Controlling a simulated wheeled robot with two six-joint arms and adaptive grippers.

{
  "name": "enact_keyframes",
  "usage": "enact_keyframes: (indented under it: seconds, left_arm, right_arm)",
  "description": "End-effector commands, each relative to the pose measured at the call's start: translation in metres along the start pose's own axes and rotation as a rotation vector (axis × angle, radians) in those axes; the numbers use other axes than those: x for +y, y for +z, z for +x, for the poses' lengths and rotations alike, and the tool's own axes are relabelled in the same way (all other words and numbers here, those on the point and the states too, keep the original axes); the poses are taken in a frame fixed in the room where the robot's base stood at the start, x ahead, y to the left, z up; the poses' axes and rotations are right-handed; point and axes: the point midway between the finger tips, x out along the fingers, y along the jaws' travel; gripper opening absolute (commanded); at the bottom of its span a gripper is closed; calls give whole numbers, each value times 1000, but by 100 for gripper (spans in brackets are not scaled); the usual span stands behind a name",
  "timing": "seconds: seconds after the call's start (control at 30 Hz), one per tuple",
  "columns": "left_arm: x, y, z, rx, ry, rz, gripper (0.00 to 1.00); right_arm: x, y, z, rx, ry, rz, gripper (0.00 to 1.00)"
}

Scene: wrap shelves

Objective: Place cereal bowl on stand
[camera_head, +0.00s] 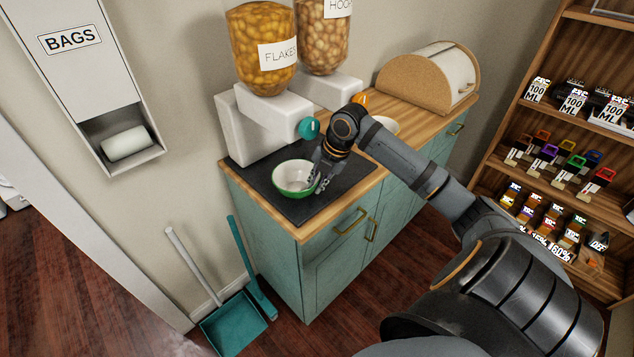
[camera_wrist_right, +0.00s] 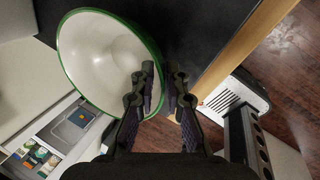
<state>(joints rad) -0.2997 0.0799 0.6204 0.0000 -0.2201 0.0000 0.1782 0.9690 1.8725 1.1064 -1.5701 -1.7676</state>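The cereal bowl (camera_head: 291,176), white inside and green outside, is on or just above a dark flat mat (camera_head: 318,211) on the counter, in front of the flakes dispenser. I see no gap under it. No other stand is clearly recognisable. My right gripper (camera_head: 320,182) is at the bowl's right side, pointing down. In the right wrist view the bowl (camera_wrist_right: 100,55) fills the upper left. The right gripper's fingers (camera_wrist_right: 163,78) are apart, one over the bowl's inside and one past its rim. Contact cannot be told. My left gripper is not in view.
A flakes dispenser (camera_head: 262,55) with a teal knob stands behind the mat, a second dispenser (camera_head: 322,40) beside it. A bread box (camera_head: 425,78) is farther right. A white bowl (camera_head: 390,125) is partly hidden by my right arm. A dustpan (camera_head: 232,322) is on the floor.

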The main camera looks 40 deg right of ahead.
Motion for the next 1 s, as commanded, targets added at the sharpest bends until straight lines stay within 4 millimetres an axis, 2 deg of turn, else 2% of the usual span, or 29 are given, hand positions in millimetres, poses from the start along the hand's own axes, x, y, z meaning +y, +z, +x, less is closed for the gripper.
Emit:
enact_keyframes:
  seconds: [0.03,0.07,0.43,0.77,0.83,1.0]
  left_arm:
    - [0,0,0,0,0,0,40]
    - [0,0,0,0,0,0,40]
    - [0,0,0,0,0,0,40]
    - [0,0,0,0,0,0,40]
    - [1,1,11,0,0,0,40]
    - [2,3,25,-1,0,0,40]
  right_arm:
    - [0,0,0,0,0,0,24]
    - [0,0,0,0,0,0,28]
    - [0,1,-6,-2,-1,-1,28]
    - [0,2,-64,-8,-6,-3,28]
    - [-3,3,-66,-8,-5,-3,28]
    - [-2,2,-84,-7,-4,-2,28]
